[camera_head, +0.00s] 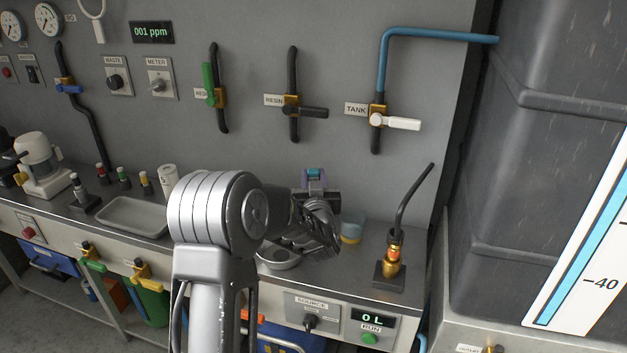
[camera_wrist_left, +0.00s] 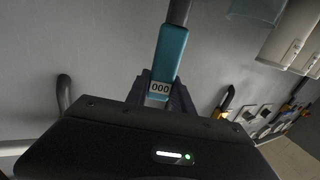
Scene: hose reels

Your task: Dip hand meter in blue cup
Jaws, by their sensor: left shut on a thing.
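The hand meter (camera_wrist_left: 170,55) is a teal stick with a small display reading 000 and a grey end. My left gripper (camera_wrist_left: 161,92) is shut on it in the left wrist view. In the head view the left gripper (camera_head: 315,184) is near the wall behind the counter, with a bit of the teal meter (camera_head: 315,174) showing between its fingers. My forearm and wrist stand in front. The blue cup (camera_head: 352,222), pale blue with a yellowish lower part, is on the counter just right of my wrist, partly hidden. The meter looks apart from it. My right gripper is out of view.
A brass fitting with a bent dark pipe (camera_head: 393,258) stands right of the cup. A round grey dish (camera_head: 278,258) is partly behind my arm. A shallow tray (camera_head: 133,217) and small bottles are to the left. Valves line the wall, including the TANK valve (camera_head: 395,121).

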